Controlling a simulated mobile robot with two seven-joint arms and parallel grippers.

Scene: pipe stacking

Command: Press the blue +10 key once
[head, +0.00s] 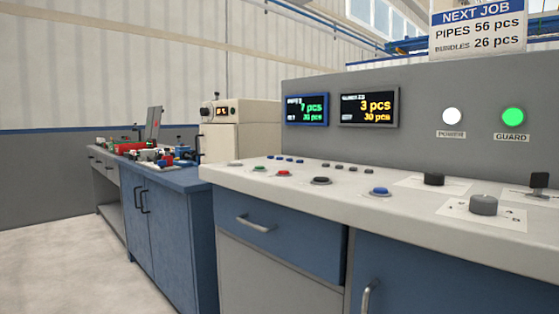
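A row of several small blue keys (289,160) sits on the pale console top (440,183), below the blue-framed display (307,109). A larger blue button (380,191) stands alone nearer the front edge. No label on any blue key is readable, so I cannot tell which is +10. The blue-framed display reads 7 pcs above 30 pcs; the grey-framed display (369,106) beside it reads 3 pcs above 30 pcs. Neither of my grippers is in view.
Small dark keys (352,168), a green button (259,168), a red button (284,173), a black button (321,180) and knobs (483,204) share the console top. A sign (478,30) reads NEXT JOB, pipes 56, bundles 26. A cluttered blue workbench (170,178) stands left.

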